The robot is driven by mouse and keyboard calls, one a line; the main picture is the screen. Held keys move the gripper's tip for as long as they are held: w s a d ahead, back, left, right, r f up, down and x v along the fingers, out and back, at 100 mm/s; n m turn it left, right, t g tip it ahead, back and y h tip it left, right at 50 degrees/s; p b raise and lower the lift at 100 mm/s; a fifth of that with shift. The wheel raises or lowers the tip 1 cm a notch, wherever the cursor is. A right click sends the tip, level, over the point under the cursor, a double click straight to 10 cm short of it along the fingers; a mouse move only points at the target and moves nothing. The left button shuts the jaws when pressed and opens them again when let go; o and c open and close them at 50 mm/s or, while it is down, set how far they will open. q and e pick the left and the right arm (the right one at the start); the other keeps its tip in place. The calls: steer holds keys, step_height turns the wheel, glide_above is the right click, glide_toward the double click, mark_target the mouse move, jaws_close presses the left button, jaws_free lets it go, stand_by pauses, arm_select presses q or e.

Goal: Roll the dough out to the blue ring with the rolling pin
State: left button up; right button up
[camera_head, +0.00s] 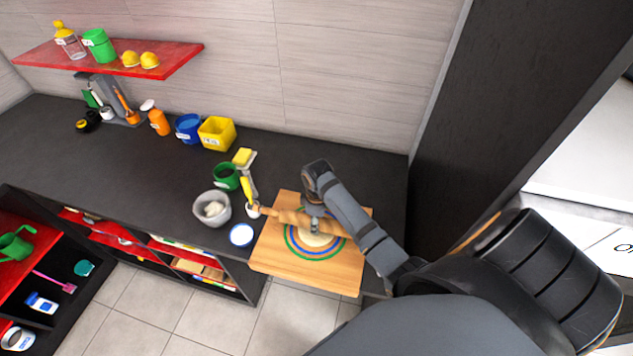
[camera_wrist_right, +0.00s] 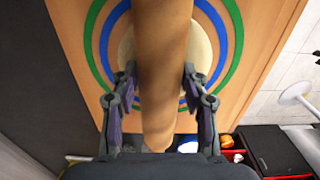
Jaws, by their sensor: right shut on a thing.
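The wooden rolling pin (camera_head: 289,217) lies across the board over the dough. In the right wrist view the rolling pin (camera_wrist_right: 162,70) runs up the middle between my fingers. My right gripper (camera_head: 314,225) is shut on it from above; its fingers (camera_wrist_right: 161,92) press on both sides. The pale round dough (camera_head: 316,240) lies under the pin, partly hidden by it. It also shows in the wrist view (camera_wrist_right: 202,55), inside the blue ring (camera_wrist_right: 218,70) with a gap. The blue ring (camera_head: 297,249) and a green ring are marked on the wooden board (camera_head: 335,279). My left gripper is not in view.
A grey bowl (camera_head: 212,208), a blue-rimmed white dish (camera_head: 242,235) and a green cup (camera_head: 226,177) stand left of the board. Yellow (camera_head: 217,133) and blue (camera_head: 188,128) bins stand farther back. The dark counter (camera_head: 310,150) is clear behind the board.

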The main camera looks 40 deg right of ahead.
mark_target(314, 239)
steer(key=shift+f, duration=0.1)
steer(key=shift+s+a, duration=0.6)
steer(key=shift+a, duration=0.15)
steer(key=shift+s+a, duration=0.7)
steer(key=shift+a, duration=0.1)
steer(key=shift+w+d+r, duration=0.1)
steer(key=shift+w+r, duration=0.05)
steer(key=shift+r, duration=3.35)
